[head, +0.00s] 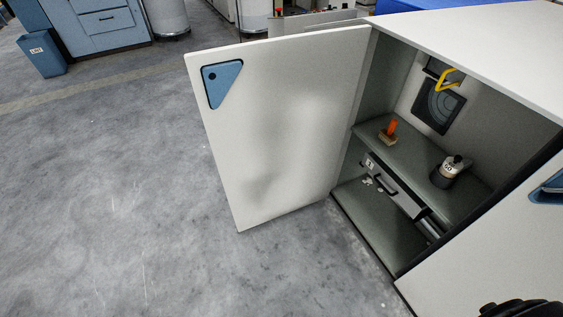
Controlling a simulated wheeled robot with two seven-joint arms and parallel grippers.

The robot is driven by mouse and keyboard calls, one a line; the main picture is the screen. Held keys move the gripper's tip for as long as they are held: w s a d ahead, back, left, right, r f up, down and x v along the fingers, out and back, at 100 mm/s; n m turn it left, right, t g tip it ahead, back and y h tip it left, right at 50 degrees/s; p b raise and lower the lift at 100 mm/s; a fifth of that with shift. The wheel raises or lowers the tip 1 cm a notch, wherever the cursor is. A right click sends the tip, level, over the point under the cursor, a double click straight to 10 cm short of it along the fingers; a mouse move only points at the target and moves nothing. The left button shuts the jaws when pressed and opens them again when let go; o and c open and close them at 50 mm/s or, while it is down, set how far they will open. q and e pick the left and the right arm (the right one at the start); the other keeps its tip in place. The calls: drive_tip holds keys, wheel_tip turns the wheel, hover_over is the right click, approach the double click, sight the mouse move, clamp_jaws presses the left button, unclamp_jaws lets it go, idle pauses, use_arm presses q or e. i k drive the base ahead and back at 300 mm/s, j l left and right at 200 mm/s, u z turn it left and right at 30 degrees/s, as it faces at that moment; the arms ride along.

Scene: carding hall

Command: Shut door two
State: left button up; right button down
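A white cabinet door (290,125) stands wide open, swung out to the left of the cabinet. It has a blue triangular handle plate (221,82) with a dark round spot near its upper left corner. No "two" marking is readable on it. The cabinet (470,35) is open behind it, with its inside showing. My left gripper is not in view, and nothing of mine touches the door. A black ribbed part of mine (522,309) shows at the bottom right edge, cut off by the frame. I cannot tell whether it is my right gripper, and no fingers show.
Inside the cabinet, an orange-topped item (391,128) and a moka pot (450,171) stand on a shelf above a grey drawer (390,183). A yellow hook (447,80) hangs near the top. A closed white panel (500,255) is at right. The floor (110,190) left is clear.

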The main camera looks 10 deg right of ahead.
sight(276, 111)
drive_tip(key=z, duration=0.45)
drive_tip(key=k+z, duration=0.1)
drive_tip(key=z, duration=0.8)
drive_tip(key=l+z, duration=0.1)
drive_tip(key=z, duration=0.8)
drive_tip(key=j+z, duration=0.1)
drive_tip(key=j, duration=0.35)
drive_tip(key=k+j, duration=0.15)
drive_tip(key=j, duration=0.25)
drive_tip(key=j+z, duration=0.15)
drive_tip(key=j, duration=0.25)
drive_tip(key=k+j+z, duration=0.1)
drive_tip(key=j, duration=0.35)
drive_tip(key=k+j+z, duration=0.1)
drive_tip(key=j, duration=0.3)
drive_tip(key=k+j, duration=0.2)
drive_tip(key=j, duration=0.15)
drive_tip(key=k+j+z, duration=0.15)
drive_tip(key=j, duration=0.25)
drive_tip(key=k+j+z, duration=0.1)
drive_tip(key=j, duration=0.3)
